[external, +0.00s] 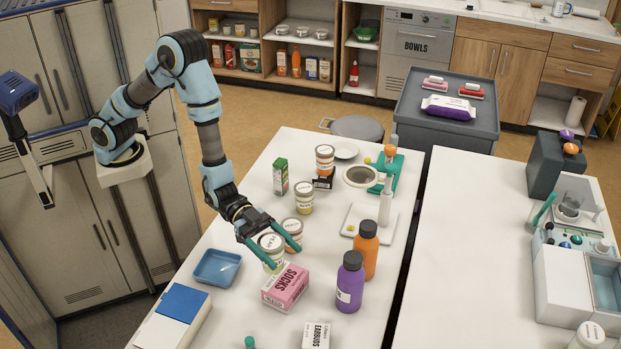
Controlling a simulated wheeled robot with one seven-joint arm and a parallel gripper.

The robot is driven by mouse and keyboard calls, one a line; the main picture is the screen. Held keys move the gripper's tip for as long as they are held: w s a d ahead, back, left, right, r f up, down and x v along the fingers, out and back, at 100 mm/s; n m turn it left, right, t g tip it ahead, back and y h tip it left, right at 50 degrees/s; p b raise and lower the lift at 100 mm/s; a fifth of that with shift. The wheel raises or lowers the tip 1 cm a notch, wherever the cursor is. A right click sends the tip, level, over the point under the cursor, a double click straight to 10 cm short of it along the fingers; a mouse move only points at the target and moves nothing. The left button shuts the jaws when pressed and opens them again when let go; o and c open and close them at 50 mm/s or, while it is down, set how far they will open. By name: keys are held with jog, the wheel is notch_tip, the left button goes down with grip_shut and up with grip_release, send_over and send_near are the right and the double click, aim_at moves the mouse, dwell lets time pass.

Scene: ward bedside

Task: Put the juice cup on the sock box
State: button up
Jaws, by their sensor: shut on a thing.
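The sock box (285,288), pink with "SOCKS" on its side, lies on the white table in front of my gripper. My gripper (284,257) points down and has its teal fingers shut on a small cup with a pale lid and light yellow-green label (270,249), which looks to be the juice cup. Its label is too small to read for certain. The cup is upright, just behind the sock box's upper left edge. I cannot tell whether it touches the table or the box. Nothing lies on top of the sock box.
Similar lidded cups stand behind, one (292,231) close to my gripper and another (304,197) farther back. A blue tray (217,268) is to the left. A purple bottle (349,283) and an orange bottle (366,250) stand right of the box. An earbuds box (316,336) is in front.

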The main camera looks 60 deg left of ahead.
aim_at(280, 262)
notch_tip(280, 262, down, 4)
jog(key=shift+r+p, duration=0.25)
jog(key=shift+p, duration=0.2)
jog(key=shift+f, duration=0.2)
jog(key=shift+f+b, duration=0.1)
jog(key=shift+b, duration=0.2)
jog(key=o, duration=1.4)
